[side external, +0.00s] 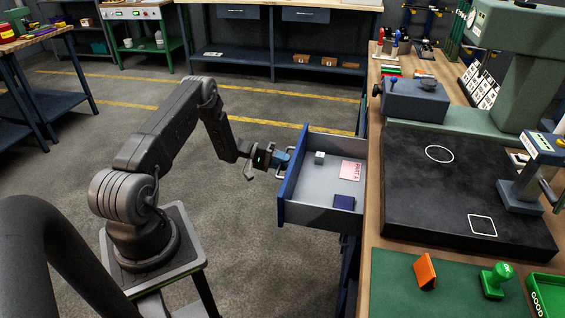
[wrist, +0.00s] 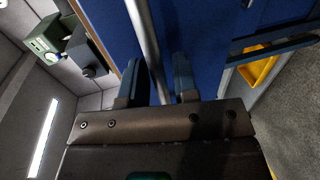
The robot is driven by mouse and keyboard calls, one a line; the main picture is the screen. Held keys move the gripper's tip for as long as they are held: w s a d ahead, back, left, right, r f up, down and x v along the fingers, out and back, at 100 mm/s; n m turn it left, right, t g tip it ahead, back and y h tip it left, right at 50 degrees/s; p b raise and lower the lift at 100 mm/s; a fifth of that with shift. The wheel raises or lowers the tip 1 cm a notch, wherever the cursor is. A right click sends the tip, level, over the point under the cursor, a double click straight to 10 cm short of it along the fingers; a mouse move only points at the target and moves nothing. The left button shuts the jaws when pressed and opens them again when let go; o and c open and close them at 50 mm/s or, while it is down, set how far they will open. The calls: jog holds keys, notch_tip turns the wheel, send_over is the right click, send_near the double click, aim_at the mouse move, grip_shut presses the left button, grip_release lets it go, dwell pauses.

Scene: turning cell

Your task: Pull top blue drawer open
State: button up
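The top blue drawer (side external: 291,178) stands pulled well out from the bench in the side external view, with its grey inside (side external: 325,184) in sight. Its pale bar handle (side external: 280,172) is on the front face. My gripper (side external: 282,158) is at this handle. The exact finger contact is hard to see.
The drawer holds a small grey cube (side external: 320,157), a pink card (side external: 351,171) and a dark blue box (side external: 344,202). The bench above carries a black plate (side external: 450,185), a green mat (side external: 395,290) and an orange piece (side external: 426,270). Floor on my side of the drawer is clear.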

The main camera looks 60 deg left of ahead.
jog(key=shift+o, duration=0.7)
jog(key=v, duration=1.2)
